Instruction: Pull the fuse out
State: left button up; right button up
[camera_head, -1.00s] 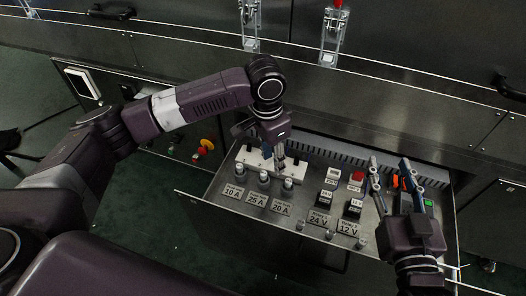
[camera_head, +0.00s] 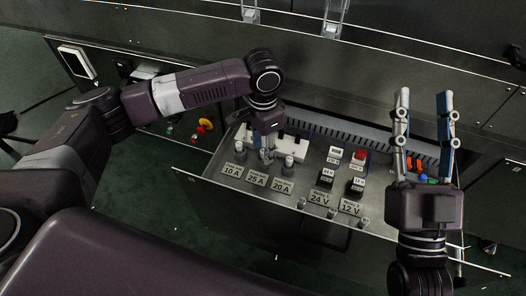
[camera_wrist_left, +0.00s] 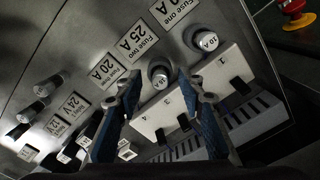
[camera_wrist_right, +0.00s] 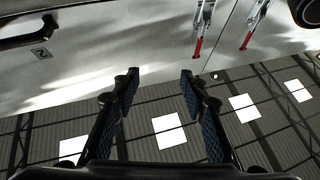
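Three fuses stand in a row on the panel of an open drawer, by plates marked 10 A (camera_head: 232,170), 25 A (camera_head: 256,177) and 20 A (camera_head: 281,187). My left gripper (camera_head: 267,157) points down over the middle of the row. In the left wrist view its fingers are open, with the 25 A fuse (camera_wrist_left: 158,74) between and ahead of them; I cannot tell whether they touch it. The 10 A fuse (camera_wrist_left: 208,41) stands to its right. The 20 A fuse (camera_head: 288,162) is mostly hidden there by a finger. My right gripper (camera_head: 424,95) is open, empty and raised.
Black relays (camera_head: 326,177), a red button (camera_head: 358,154) and small knobs share the panel. A ribbed grey duct (camera_head: 345,132) runs behind. The machine wall (camera_head: 400,60) rises beyond the drawer.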

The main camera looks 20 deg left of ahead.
pick_arm(q)
jog(key=shift+f, duration=0.55)
pick_arm(e)
jog(key=shift+s+d+r+t, duration=0.1)
jog(key=shift+s+r+t, duration=0.5)
jog(key=shift+s+r, duration=0.35)
pick_arm(q)
jog(key=shift+c, duration=0.3)
pick_arm(e)
jog(key=shift+w+r, duration=0.1)
jog(key=shift+w, duration=0.05)
pick_arm(q)
grip_shut()
